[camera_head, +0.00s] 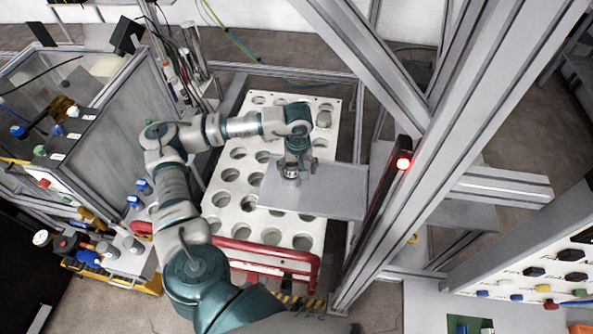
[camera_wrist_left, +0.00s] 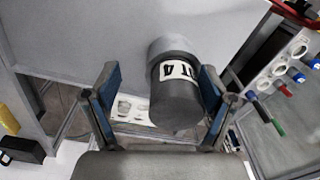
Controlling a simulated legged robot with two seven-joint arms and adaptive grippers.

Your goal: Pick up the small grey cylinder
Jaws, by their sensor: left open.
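The small grey cylinder (camera_head: 290,172) stands on a flat grey plate (camera_head: 335,195) in the head view, partly covered by my gripper. In the left wrist view the cylinder (camera_wrist_left: 178,103) shows large, with a white label bearing black marks. My left gripper (camera_head: 297,164) is over the cylinder. In the left wrist view its two blue-lined fingers (camera_wrist_left: 158,78) are spread, one on each side of the cylinder. The cylinder is closer to the right finger; whether it touches that finger I cannot tell. My right gripper is in neither view.
A white board (camera_head: 228,175) with rows of round holes lies under and left of the plate. A red handle bar (camera_head: 268,252) crosses its near end. Gantry beams (camera_head: 450,150) with a lit red lamp (camera_head: 403,163) rise on the right. A glass-sided cabinet (camera_head: 130,105) stands left.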

